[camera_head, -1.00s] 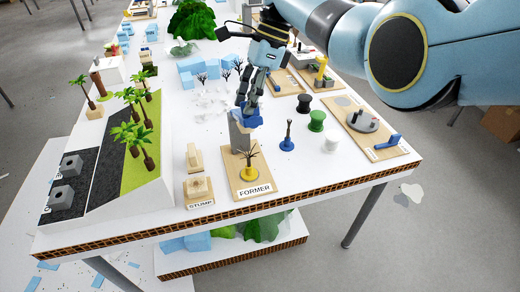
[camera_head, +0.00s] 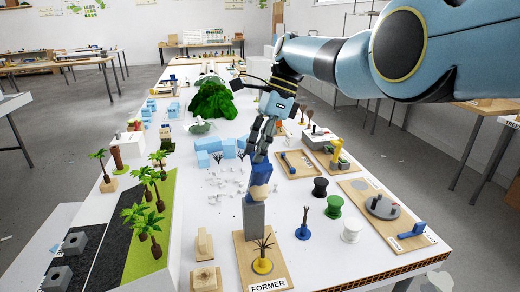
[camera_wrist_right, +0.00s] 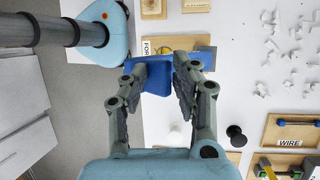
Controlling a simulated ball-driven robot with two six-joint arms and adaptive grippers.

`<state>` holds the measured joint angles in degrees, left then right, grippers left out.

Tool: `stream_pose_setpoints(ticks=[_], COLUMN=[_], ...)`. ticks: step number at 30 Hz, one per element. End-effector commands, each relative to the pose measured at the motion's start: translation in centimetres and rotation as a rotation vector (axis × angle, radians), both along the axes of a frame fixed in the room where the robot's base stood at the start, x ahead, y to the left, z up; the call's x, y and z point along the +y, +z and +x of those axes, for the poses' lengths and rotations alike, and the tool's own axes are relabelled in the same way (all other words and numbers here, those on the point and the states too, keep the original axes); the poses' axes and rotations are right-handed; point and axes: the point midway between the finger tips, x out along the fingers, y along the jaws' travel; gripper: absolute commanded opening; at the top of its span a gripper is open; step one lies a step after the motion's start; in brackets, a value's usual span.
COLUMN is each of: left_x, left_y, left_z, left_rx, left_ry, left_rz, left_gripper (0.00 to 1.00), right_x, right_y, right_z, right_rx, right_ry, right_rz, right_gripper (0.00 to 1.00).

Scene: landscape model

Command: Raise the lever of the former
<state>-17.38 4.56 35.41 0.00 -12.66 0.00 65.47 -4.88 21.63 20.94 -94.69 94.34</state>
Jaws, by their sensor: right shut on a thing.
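The former is a wooden board (camera_head: 243,262) with a front label, a grey post (camera_head: 254,220), and a wire tree on a yellow base (camera_head: 263,266). My right gripper (camera_head: 259,162) reaches down from above and is shut on the lever. In the right wrist view the blue lever (camera_wrist_right: 150,77) lies between the two fingers (camera_wrist_right: 160,72). The fingers partly hide the former there. My left gripper is not in view.
A stump board (camera_head: 205,278) stands left of the former. A blue stand (camera_head: 303,228) and dark, green and white spools (camera_head: 351,230) are on the right. White scraps (camera_head: 228,182) lie behind. Palm trees (camera_head: 150,222) stand at the left.

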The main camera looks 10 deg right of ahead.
Motion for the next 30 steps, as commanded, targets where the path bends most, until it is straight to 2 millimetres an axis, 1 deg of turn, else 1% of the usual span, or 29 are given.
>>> stream_pose_setpoints(ticks=[1,8,9,10,13,15,17,19,30], left_x=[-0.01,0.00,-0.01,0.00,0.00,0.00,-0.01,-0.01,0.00], left_y=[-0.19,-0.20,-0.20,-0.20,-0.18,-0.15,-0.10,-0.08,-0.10], left_z=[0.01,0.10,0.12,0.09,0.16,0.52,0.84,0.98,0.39], left_rx=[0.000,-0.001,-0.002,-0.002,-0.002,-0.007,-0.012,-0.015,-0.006], left_ry=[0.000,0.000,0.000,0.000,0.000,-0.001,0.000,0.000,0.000], left_rz=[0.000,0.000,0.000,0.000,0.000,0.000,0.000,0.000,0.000], left_gripper=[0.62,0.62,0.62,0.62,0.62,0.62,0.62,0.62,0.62], right_x=[-0.20,-0.20,-0.20,-0.20,-0.20,-0.20,-0.20,-0.20,-0.21], right_y=[-1.26,-1.28,-1.28,-1.27,-1.21,-1.17,-1.15,-1.12,-1.03], right_z=[-0.09,-0.10,-0.12,-0.11,-0.07,-0.05,-0.05,-0.03,0.01], right_rx=[-0.004,-0.003,-0.002,-0.002,-0.004,-0.004,-0.004,-0.005,-0.006], right_ry=[-0.007,-0.008,-0.007,-0.007,-0.007,-0.007,-0.008,-0.009,-0.009], right_rz=[-0.007,-0.007,-0.007,-0.007,-0.007,-0.006,-0.006,-0.006,-0.006], right_gripper=[0.00,0.00,0.31,0.35,0.37,0.40,0.39,0.37,0.37])
